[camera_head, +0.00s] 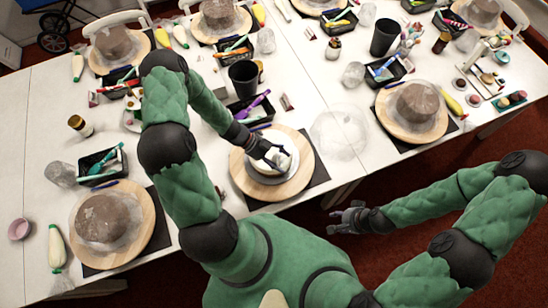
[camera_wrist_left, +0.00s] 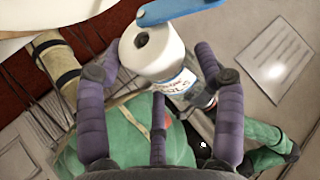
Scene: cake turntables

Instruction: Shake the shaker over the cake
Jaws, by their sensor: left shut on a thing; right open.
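The cake (camera_head: 262,180) is pale and round and sits on a wooden turntable (camera_head: 304,176) in the middle of the head view. My left gripper (camera_head: 274,157) is over it and hides part of its top. In the left wrist view, my left gripper is shut on the shaker (camera_wrist_left: 163,52), a bottle with a white top, a dark hole and a printed label. The shaker looks tilted. A blue piece (camera_wrist_left: 180,11) shows beside its top. My right gripper (camera_head: 345,219) is open and empty, in front of the table edge.
Other turntables hold brown covered cakes, at the lower left (camera_head: 146,228) and right (camera_head: 440,127). A black cup (camera_head: 243,80) and a black tool tray (camera_head: 236,107) stand behind the middle turntable. A clear transparent cover (camera_head: 340,132) lies to its right.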

